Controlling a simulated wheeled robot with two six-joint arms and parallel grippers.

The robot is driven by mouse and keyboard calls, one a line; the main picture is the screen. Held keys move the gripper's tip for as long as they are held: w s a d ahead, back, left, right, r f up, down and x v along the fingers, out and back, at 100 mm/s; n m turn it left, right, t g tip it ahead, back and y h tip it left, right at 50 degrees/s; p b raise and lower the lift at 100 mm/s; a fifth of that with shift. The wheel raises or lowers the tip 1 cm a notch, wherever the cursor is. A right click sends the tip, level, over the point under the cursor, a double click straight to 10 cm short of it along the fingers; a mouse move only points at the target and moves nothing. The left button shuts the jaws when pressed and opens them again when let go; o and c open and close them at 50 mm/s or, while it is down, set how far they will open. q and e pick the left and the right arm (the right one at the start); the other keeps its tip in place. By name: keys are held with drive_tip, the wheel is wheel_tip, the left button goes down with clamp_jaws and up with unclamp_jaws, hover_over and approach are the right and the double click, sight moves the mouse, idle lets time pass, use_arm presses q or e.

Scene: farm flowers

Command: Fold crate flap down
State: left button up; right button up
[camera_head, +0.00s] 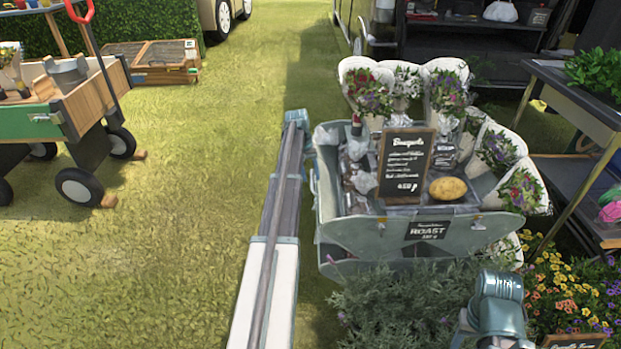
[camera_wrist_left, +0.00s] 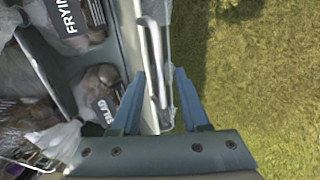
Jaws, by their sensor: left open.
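The grey-blue crate (camera_head: 400,238) stands in the middle right of the head view, with bouquets, signs and bags in and around it. My left gripper (camera_head: 313,178) is at its left side, partly hidden by my own arm. In the left wrist view my left gripper (camera_wrist_left: 160,78) is open, its two blue fingers apart. A pale metal bar or handle (camera_wrist_left: 152,60) along the crate's edge lies between the fingers; I cannot tell if they touch it. I cannot clearly tell which panel is the flap. My right gripper does not show; only part of that arm is at the lower right.
Bagged potatoes labelled SALAD (camera_wrist_left: 103,95) lie close to my left gripper. A chalkboard (camera_head: 405,165) stands on the crate. Green plants (camera_head: 400,305) stand in front. A dark table (camera_head: 580,95) is at the right, a wooden cart (camera_head: 60,110) at the left. Grass left of the crate is clear.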

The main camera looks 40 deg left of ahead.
use_arm(q)
clamp_jaws()
idle(1.4)
